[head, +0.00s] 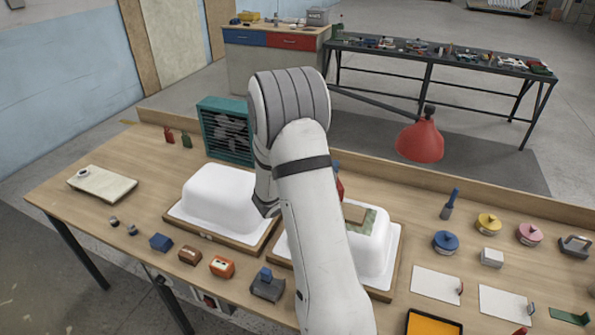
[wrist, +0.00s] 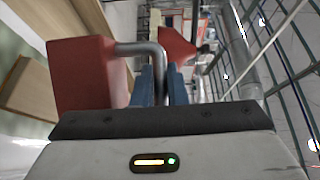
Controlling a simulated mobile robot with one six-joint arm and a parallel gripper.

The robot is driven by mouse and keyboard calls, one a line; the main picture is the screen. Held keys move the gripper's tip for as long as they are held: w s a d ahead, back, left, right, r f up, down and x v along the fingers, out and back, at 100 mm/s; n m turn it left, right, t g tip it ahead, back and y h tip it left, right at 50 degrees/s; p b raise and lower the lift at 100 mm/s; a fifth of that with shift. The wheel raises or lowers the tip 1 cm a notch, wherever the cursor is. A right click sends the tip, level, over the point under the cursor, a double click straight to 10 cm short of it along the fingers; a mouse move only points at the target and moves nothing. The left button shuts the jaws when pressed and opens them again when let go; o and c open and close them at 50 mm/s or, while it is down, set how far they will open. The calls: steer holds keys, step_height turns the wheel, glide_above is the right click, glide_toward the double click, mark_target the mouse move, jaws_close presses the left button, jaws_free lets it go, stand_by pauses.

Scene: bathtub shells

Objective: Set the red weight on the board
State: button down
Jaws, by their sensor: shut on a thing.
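The red weight (wrist: 82,75) is a red block with a bent metal handle. My gripper (wrist: 160,78) is shut on that handle, with the block to the left of its blue fingers in the wrist view. In the head view a sliver of the weight (head: 339,188) shows beside my arm, which hides most of it and the gripper. A small brown board (head: 354,213) lies on a green patch on top of the right white tub shell (head: 375,250). The weight appears close to the board, behind it; I cannot tell whether they touch.
A second white shell (head: 215,200) stands left of my arm. A red lamp (head: 420,140) hangs at the right behind the right shell. Blue, yellow and pink round pots, white cards and an orange tray (head: 432,323) lie at the right. Several small blocks lie in front of the left shell.

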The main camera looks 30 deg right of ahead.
steer(key=s+d+r+m+g+p, duration=0.2)
steer(key=s+d+m+g, duration=0.1)
steer(key=d+g, duration=0.1)
step_height(320, 180, down, 6)
steer(key=b, duration=0.7)
steer(key=shift+s+f, duration=0.15)
steer(key=shift+f, duration=0.3)
stand_by(0.6)
